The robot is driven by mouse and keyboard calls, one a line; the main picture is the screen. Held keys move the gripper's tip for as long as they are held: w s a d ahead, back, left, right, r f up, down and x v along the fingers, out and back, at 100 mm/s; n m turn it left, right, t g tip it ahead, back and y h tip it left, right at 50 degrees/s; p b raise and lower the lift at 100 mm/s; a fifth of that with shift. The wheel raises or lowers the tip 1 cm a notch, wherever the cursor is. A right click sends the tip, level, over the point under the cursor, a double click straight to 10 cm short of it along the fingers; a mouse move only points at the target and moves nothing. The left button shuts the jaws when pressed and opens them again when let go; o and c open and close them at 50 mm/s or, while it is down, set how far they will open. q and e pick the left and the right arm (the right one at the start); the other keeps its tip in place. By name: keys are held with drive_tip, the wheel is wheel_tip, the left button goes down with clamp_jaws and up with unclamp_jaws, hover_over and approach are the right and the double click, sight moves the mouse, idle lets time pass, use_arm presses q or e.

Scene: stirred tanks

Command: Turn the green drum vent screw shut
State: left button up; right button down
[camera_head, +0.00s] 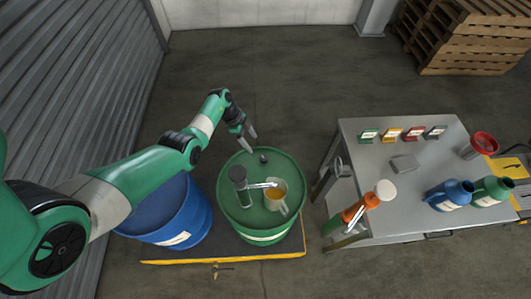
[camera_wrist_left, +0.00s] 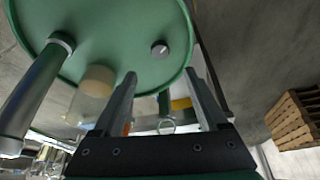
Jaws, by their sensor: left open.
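The green drum (camera_head: 240,215) stands upright on a pallet, its lid facing up. The vent screw (camera_head: 264,158) is a small dark knob near the lid's far edge; in the left wrist view the vent screw (camera_wrist_left: 160,49) shows as a round grey knob with a slot or mark. My left gripper (camera_head: 253,144) is open and empty, just beyond and left of the screw. In the left wrist view the left gripper (camera_wrist_left: 160,75) has its fingers spread, pointing toward the lid, apart from the screw. My right gripper is not in view.
A grey pump (camera_head: 239,185) stands on the lid, its spout over a jug (camera_head: 276,203) holding amber liquid. A blue drum (camera_head: 170,218) stands left. A metal table (camera_head: 410,200) with bottles and coloured labels stands right. Wooden pallets (camera_head: 465,40) are stacked behind.

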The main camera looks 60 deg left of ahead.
sight(263, 158)
use_arm(q)
drive_tip(key=b+x, duration=0.9)
drive_tip(key=x, duration=0.2)
drive_tip(key=shift+d+f, duration=0.1)
drive_tip(key=shift+f, duration=0.15)
drive_tip(key=shift+c, duration=0.6)
clamp_jaws()
